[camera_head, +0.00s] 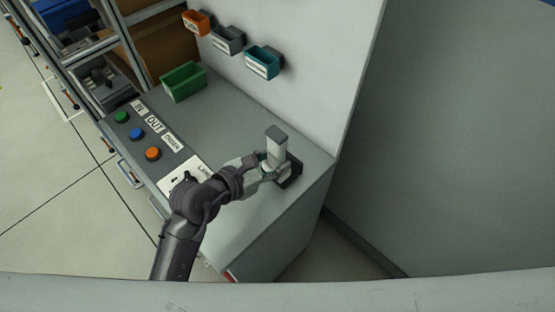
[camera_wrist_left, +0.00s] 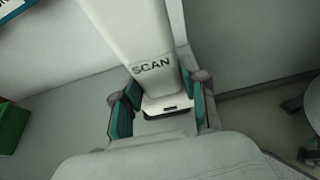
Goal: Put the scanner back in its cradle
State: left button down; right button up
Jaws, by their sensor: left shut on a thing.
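The scanner (camera_head: 277,143) is pale grey and stands roughly upright near the right end of the grey bench. In the left wrist view the scanner (camera_wrist_left: 135,40) bears the word SCAN and sits between the teal-padded fingers. My left gripper (camera_head: 268,167) is shut on the scanner's lower part. A dark cradle (camera_head: 292,172) lies right beside and below the scanner. My gripper hides the scanner's lower end, so I cannot tell whether it is seated in the cradle. My right gripper is not in view.
The bench top (camera_head: 230,115) is clear behind the gripper. A green bin (camera_head: 183,83) stands at its back left. Orange (camera_head: 197,22), grey (camera_head: 228,40) and teal (camera_head: 263,62) bins hang on the wall panel. A panel with coloured buttons (camera_head: 137,133) lines the bench's left edge.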

pick_arm(q)
jog(key=w+f, duration=0.1)
jog(key=w, duration=0.1)
jog(key=w+d+f, duration=0.1)
jog(key=shift+w+f, duration=0.35)
notch_tip(320, 180, down, 2)
jog(key=shift+f+p, duration=0.25)
jog(key=shift+p, duration=0.1)
jog(key=shift+f, duration=0.5)
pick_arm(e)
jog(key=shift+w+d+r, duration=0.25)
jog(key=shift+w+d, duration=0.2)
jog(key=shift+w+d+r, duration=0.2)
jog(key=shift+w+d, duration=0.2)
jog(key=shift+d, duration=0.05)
pick_arm(q)
jog(key=c, duration=1)
grip_release()
jog(key=shift+f, duration=0.15)
jog(key=o, duration=0.4)
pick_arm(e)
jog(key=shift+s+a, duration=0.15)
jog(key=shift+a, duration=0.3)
